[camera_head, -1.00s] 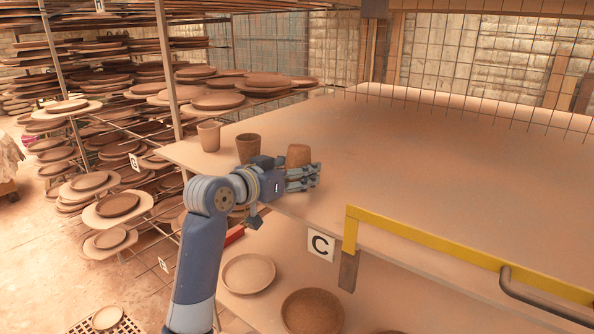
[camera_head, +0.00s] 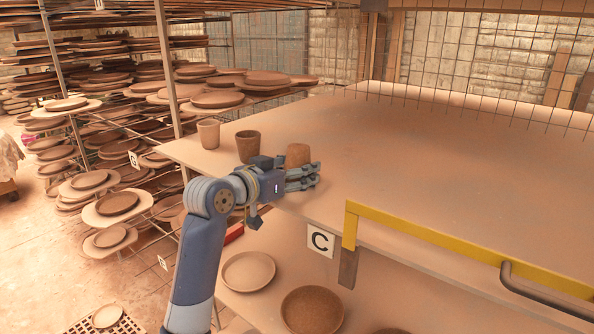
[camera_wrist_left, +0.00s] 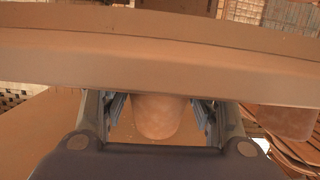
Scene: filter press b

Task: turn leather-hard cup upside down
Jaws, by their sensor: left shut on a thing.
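My left gripper (camera_head: 302,176) is shut on a brown clay cup (camera_head: 298,153) near the front left edge of the shelf top (camera_head: 420,180). The cup's narrower end is up and no opening shows on top, so it looks upside down. The fingers hide its lower part, so I cannot tell whether it touches the shelf. In the left wrist view the cup (camera_wrist_left: 157,116) sits between the two fingers. My right gripper is not in view.
A pale cup (camera_head: 208,134) and a darker cup (camera_head: 248,146) stand upright to the left of my gripper. A yellow bar (camera_head: 430,238) runs along the front edge. Plates (camera_head: 248,271) lie on the lower shelf. The shelf top to the right is clear.

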